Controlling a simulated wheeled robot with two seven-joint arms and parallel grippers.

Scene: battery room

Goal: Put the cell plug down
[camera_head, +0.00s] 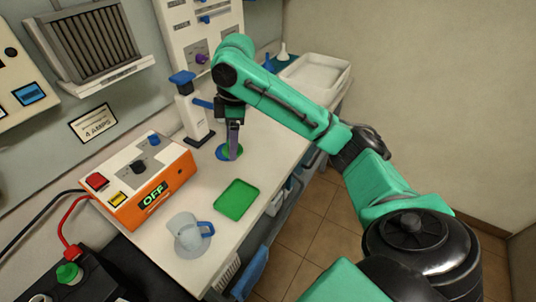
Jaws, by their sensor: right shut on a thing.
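My right arm reaches in from the right over the white bench. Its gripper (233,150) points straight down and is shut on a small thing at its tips. A flat green tray (238,199) lies on the bench nearer to me, apart from the gripper. My left gripper is not in view.
An orange charger (155,197) reading OFF stands at the left. A clear jug with a blue handle (188,235) is at the front. A blue-topped stand (190,110) is close left of the gripper. A black battery (100,280) with a green plug is at lower left.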

